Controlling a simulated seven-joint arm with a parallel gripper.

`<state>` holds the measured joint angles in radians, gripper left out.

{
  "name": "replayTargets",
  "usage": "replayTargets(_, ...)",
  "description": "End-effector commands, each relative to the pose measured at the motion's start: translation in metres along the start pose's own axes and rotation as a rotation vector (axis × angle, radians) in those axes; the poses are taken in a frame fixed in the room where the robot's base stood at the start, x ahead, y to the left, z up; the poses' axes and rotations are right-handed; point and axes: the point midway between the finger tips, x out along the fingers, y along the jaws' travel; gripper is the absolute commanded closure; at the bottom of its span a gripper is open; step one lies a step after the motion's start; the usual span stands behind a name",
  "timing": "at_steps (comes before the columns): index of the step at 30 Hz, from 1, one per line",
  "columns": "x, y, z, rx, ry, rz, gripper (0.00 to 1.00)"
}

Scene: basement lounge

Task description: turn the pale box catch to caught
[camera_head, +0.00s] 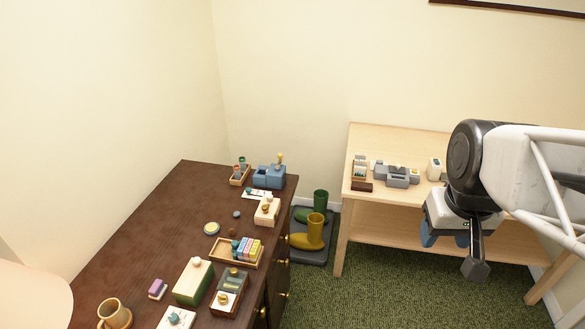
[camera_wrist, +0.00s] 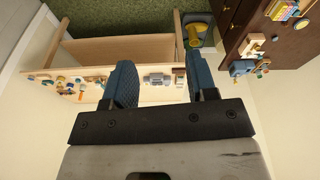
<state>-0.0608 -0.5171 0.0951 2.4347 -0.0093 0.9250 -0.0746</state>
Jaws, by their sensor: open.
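A pale cream box (camera_head: 267,211) with a small brass-coloured piece on it sits near the right edge of the dark cabinet top. It looks like the box with the catch, but the catch's position is too small to tell. In the wrist view, a pale box (camera_wrist: 254,44) shows on the dark cabinet at the upper right, probably the same one. My gripper (camera_head: 445,240) hangs in front of the light wooden table, well to the right of the box. Its blue fingers (camera_wrist: 160,62) are apart with nothing held between them.
The dark cabinet (camera_head: 135,235) also holds a green box with a pale lid (camera_head: 193,281), a tray of coloured blocks (camera_head: 221,251) and a mug (camera_head: 113,315). The light table (camera_head: 405,135) carries a grey device (camera_head: 396,175). Boots (camera_head: 315,230) stand in the gap between.

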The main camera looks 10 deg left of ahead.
Motion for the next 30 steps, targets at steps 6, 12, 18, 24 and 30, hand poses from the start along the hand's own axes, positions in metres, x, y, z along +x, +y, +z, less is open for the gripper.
replayTargets(6,0.010,-0.018,-0.051,-0.117,-0.021,-0.013,0.48)
replayTargets(12,0.022,-0.038,-0.095,-0.222,-0.036,-0.025,0.48)
replayTargets(18,0.039,-0.062,-0.137,-0.329,-0.053,-0.037,0.48)
replayTargets(24,0.059,-0.090,-0.178,-0.434,-0.066,-0.049,0.48)
replayTargets(30,0.085,-0.123,-0.215,-0.540,-0.083,-0.061,0.48)
